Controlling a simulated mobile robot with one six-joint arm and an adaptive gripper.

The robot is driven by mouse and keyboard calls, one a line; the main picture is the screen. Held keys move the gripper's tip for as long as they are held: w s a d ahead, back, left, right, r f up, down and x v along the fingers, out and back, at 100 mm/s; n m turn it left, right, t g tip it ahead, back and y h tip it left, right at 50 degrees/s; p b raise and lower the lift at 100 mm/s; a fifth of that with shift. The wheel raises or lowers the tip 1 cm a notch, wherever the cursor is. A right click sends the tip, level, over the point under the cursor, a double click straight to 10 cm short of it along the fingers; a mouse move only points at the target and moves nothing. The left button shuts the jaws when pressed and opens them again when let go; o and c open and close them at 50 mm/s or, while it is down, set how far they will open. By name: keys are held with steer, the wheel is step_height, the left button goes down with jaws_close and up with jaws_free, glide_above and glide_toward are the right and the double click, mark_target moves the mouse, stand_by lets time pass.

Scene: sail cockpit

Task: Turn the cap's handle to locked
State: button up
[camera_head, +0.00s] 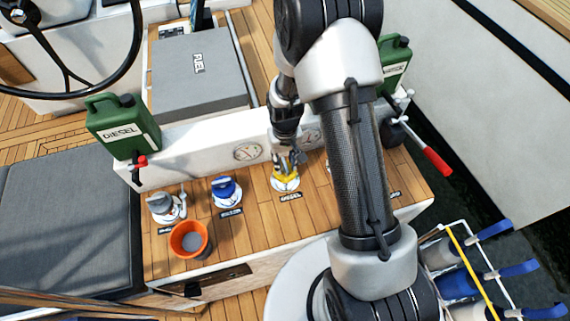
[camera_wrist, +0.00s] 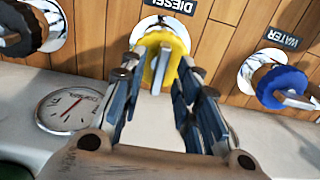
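The yellow cap (camera_head: 284,184) sits in a white round deck plate beside a DIESEL label on the teak deck. In the wrist view the yellow cap (camera_wrist: 177,48) is at the top centre, with a grey metal handle (camera_wrist: 161,68) standing out from it toward me. My gripper (camera_wrist: 159,72) is open, with one finger on each side of the handle. Gaps seem to show between the handle and the fingers. In the head view my gripper (camera_head: 287,160) is down at the cap and partly covers it. I cannot read any lock mark.
A blue WATER cap (camera_head: 225,189) and a grey cap (camera_head: 163,204) are to the left. An orange bucket (camera_head: 189,240) stands in front of them. Round gauges (camera_head: 247,151) are on the white wall behind. Green diesel cans (camera_head: 122,126) and a red-handled lever (camera_head: 437,161) flank the deck.

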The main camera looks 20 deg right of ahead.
steer(key=shift+f, duration=0.55)
jaws_close()
